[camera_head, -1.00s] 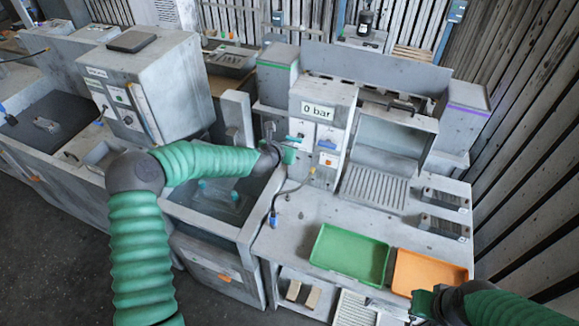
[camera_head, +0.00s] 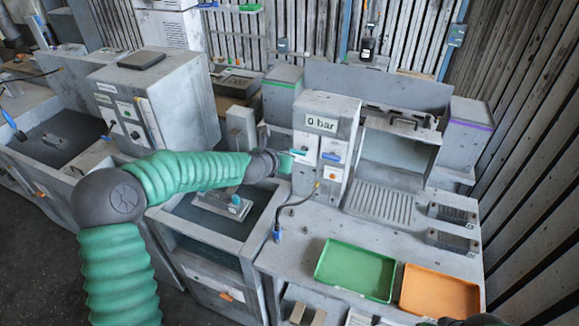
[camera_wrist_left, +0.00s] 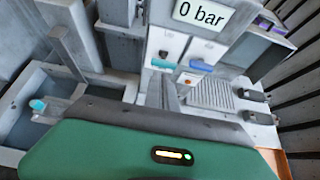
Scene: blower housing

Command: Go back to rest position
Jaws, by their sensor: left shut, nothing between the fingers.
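My left arm comes in from the left in the head view. Its gripper (camera_head: 286,163) is at the left side of the grey control panel (camera_head: 318,110) marked "0 bar", close to its switches. The fingers (camera_wrist_left: 165,95) show in the left wrist view in front of the lower panel, shut with nothing between them. I cannot tell whether they touch the panel. The panel carries a blue handle (camera_head: 331,156) and an orange knob (camera_head: 329,173). Only a dark piece of my right arm shows at the bottom edge of the head view; its gripper is out of sight.
A green tray (camera_head: 355,291) and an orange tray (camera_head: 440,310) lie on the bench's front right. An open tank (camera_head: 180,212) holding a grey part with a teal handle (camera_head: 231,198) lies below my left forearm. A tall grey cabinet (camera_head: 165,85) stands behind that arm.

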